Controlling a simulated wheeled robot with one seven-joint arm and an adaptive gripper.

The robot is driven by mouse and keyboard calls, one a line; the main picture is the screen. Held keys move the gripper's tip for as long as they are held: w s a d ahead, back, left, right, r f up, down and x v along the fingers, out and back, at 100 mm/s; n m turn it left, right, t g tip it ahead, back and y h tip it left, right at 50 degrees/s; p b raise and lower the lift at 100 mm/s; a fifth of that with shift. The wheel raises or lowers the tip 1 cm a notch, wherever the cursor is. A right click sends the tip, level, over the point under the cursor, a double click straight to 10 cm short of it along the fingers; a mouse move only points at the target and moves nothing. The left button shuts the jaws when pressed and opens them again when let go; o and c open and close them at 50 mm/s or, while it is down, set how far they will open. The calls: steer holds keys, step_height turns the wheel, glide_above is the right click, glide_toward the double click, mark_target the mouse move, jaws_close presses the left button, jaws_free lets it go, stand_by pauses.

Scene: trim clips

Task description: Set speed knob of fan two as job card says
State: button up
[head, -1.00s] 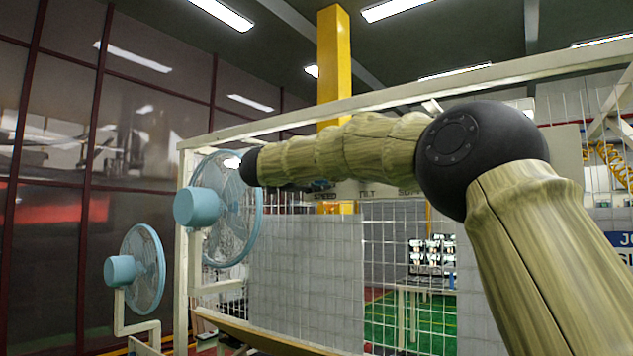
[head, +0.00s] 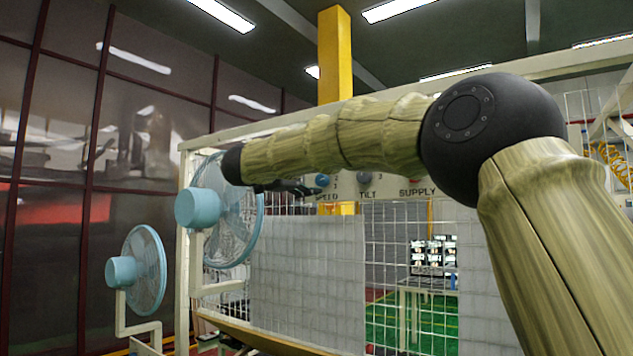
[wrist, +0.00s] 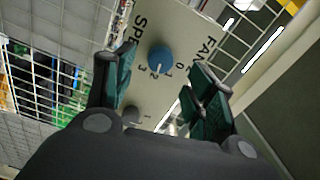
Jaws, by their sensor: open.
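The blue speed knob (head: 322,180) is on a pale panel lettered SPEED, TILT and SUPPLY, high on the mesh frame. In the wrist view the blue knob (wrist: 160,58) sits beside the digits 0 to 3 and the letters FAN; the fan number is hidden. Its pale pointer mark is too small to read surely. My gripper (wrist: 163,75) is open, one finger on each side of the knob in the picture; I cannot tell any contact. In the head view my gripper (head: 290,187) is left of the knob. No job card is readable.
A grey tilt knob (head: 364,179) is right of the speed knob, with a red part above SUPPLY (head: 415,181). Wire mesh (head: 390,240) lies below the panel.

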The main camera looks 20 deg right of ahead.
steer(key=v, duration=0.7)
steer(key=shift+w+f, duration=0.1)
